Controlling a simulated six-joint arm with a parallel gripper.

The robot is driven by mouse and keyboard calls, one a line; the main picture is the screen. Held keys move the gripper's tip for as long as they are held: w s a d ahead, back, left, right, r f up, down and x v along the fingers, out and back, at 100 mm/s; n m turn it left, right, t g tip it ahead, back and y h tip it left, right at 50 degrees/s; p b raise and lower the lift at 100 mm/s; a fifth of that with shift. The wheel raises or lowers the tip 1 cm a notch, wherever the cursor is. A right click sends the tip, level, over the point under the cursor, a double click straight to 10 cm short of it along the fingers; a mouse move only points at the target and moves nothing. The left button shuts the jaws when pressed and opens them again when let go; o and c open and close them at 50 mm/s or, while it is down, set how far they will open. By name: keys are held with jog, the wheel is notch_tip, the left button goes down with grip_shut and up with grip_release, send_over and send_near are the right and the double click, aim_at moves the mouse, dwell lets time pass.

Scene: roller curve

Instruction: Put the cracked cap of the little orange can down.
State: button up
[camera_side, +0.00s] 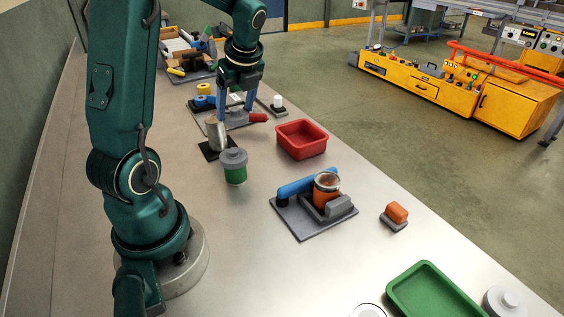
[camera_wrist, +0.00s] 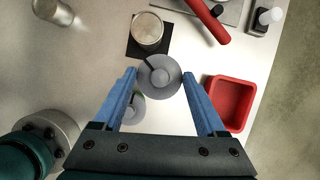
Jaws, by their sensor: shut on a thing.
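My gripper (camera_wrist: 159,75) is shut on a round grey cap (camera_wrist: 160,84). The cap has a dark crack line at its upper left and sits between the two blue fingertips. In the side view my gripper (camera_side: 235,112) is over the far middle of the bench, and the cap is hard to make out there. The little orange can (camera_side: 326,192) stands uncapped in a grey fixture (camera_side: 303,228) with a blue bar, well to the front right of my gripper. A red tray (camera_side: 301,152) is right of my gripper; it also shows in the wrist view (camera_wrist: 242,104).
A green can with a grey lid (camera_side: 234,168) stands close to my gripper. A tan-topped can (camera_wrist: 148,30) is on a black mat beyond the cap. A green tray (camera_side: 398,290) and a grey knobbed lid (camera_side: 503,302) are near the front.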

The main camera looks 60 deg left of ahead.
jog(key=w+d+f+m+t, duration=0.1)
jog(key=w+m, duration=0.2)
jog(key=w, duration=0.2)
jog(key=w+d+f+m+t+h, duration=0.1)
jog(key=w+f+m, duration=0.1)
jog(key=w+m, duration=0.2)
jog(key=w+d+f+m+t, duration=0.1)
jog(key=w+f+m, duration=0.1)
jog(key=w, duration=0.4)
jog(key=shift+w+d+f+m+t, duration=0.15)
jog(key=shift+m+t, duration=0.25)
jog(key=shift+m, duration=0.3)
jog(key=shift+f, duration=2.2)
jog(key=shift+f, duration=0.1)
jog(key=shift+f, duration=0.15)
jog(key=o, duration=1.1)
jog(key=shift+o, duration=0.3)
